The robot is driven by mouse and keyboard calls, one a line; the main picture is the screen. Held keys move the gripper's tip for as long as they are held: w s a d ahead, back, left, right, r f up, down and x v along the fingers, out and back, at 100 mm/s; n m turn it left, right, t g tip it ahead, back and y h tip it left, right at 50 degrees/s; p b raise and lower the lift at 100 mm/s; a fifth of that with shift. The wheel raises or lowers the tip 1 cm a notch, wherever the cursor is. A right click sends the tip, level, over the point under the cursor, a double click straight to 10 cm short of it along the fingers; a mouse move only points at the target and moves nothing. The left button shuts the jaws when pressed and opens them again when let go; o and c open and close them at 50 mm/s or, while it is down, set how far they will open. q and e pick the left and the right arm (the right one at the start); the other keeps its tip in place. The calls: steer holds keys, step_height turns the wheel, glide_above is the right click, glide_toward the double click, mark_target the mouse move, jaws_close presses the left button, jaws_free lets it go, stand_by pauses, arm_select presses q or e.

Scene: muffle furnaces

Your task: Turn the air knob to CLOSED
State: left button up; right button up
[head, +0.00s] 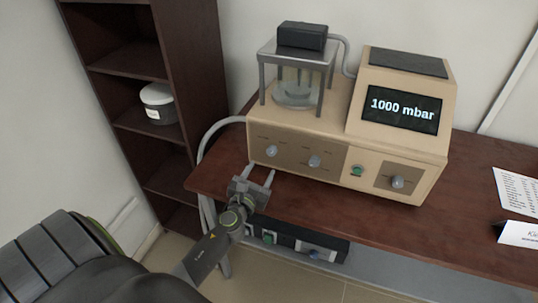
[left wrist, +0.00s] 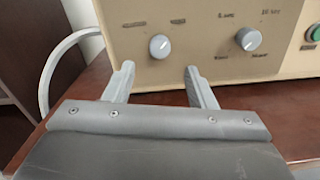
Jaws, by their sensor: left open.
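A beige vacuum unit (head: 300,122) stands on the table, with several grey knobs on its front. The leftmost knob (head: 271,151) also shows in the left wrist view (left wrist: 159,46), its pointer line tilted. A second knob (head: 314,161) sits to its right and appears in the left wrist view (left wrist: 248,39). The labels are too small to read surely, so I cannot tell which one is the air knob. My left gripper (head: 261,171) is open and empty, just in front of and below the leftmost knob. In the left wrist view its fingers (left wrist: 159,69) straddle the knob's line, apart from it.
A green button (head: 357,170) and a third knob (head: 397,182) are farther right. The screen (head: 402,108) reads 1000 mbar. A grey hose (head: 205,140) curves off the unit's left side. A dark shelf (head: 125,60) stands left of the table (head: 470,220). Papers lie at right.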

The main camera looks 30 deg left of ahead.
mark_target(270, 153)
arm_select(q)
steer(key=x, duration=0.8)
arm_select(e)
steer(key=shift+d+f, duration=0.25)
steer(key=shift+d, duration=0.1)
arm_select(q)
steer(key=shift+s, duration=0.1)
steer(key=c, duration=1)
steer(key=shift+o, duration=0.2)
